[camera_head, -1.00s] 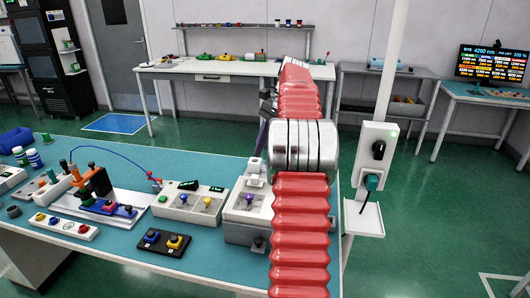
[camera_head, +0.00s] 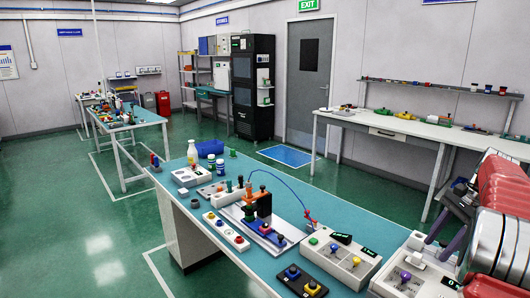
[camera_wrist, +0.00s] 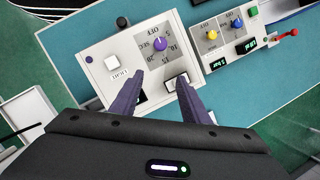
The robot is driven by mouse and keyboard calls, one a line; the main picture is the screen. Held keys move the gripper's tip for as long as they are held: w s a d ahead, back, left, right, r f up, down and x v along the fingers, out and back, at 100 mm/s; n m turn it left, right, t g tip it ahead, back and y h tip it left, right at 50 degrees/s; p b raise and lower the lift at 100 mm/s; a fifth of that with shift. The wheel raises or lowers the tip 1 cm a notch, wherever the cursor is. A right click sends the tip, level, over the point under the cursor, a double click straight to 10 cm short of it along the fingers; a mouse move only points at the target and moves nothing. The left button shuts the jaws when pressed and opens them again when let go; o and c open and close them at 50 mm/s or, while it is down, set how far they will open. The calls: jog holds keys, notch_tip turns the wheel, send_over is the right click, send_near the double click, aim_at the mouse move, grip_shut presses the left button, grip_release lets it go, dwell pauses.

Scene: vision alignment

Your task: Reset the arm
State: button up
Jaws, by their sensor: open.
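My gripper (camera_wrist: 157,95) is open and empty in the wrist view, its two dark purple fingers spread apart. It is above a white control box (camera_wrist: 126,62) with a purple rotary knob (camera_wrist: 162,44), a white button and a rocker switch (camera_wrist: 176,80). One fingertip overlaps the switch in the picture; whether they touch I cannot tell. In the head view my red-sleeved arm (camera_head: 500,188) is at the right edge, and the same box (camera_head: 408,278) is partly cut off below it.
The teal-topped bench (camera_head: 345,218) holds a box with yellow and blue knobs (camera_head: 340,258), a black two-button block (camera_head: 302,280), a button strip (camera_head: 226,231) and bottles. Another white bench (camera_head: 385,124) stands behind. Green floor (camera_head: 90,235) is free at left.

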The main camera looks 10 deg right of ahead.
jog(key=s+a+n+t+h, duration=0.1)
jog(key=s+a+n, duration=0.3)
jog(key=a, duration=1.1)
jog(key=s+a+r+n+t+h, duration=0.1)
jog(key=s+a+n, duration=0.4)
jog(key=a, duration=1.1)
jog(key=s+a+n+t+h, duration=0.1)
jog(key=s+a+n, duration=0.4)
jog(key=a+n, duration=0.5)
jog(key=a+t, duration=0.1)
jog(key=a, duration=0.4)
jog(key=shift+s+a+r, duration=0.25)
jog(key=shift+a+r, duration=0.05)
jog(key=shift+a, duration=0.05)
jog(key=shift+c, duration=0.2)
